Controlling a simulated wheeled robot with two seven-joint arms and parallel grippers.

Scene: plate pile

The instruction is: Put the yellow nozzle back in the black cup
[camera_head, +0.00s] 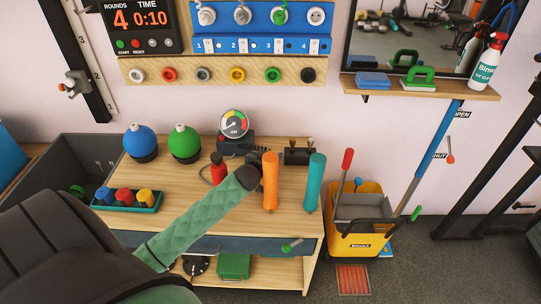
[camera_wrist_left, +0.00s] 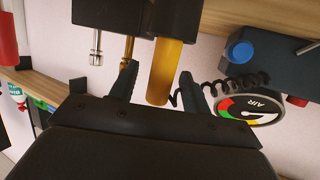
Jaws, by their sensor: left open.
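My left gripper (camera_head: 257,167) reaches over the table from the left, near the red bottle and the orange cylinder. In the left wrist view, its two dark fingers (camera_wrist_left: 158,92) are apart. A yellow cylinder (camera_wrist_left: 161,70), apparently the yellow nozzle, lies between the fingers in that picture, with visible gaps on both sides. It extends from a black holder (camera_wrist_left: 135,14), cropped by the top edge; I cannot tell whether it is seated there or only overlaps it. The black holder (camera_head: 298,156) also shows in the head view behind the orange cylinder. I cannot identify the black cup for certain.
The air gauge (camera_head: 234,123) with a coiled cord is close to my gripper. A red bottle (camera_head: 218,168), an orange cylinder (camera_head: 270,182) and a teal cylinder (camera_head: 315,182) stand nearby. A teal tray (camera_head: 124,208) holds blue, red and yellow pieces. Bare tabletop lies between.

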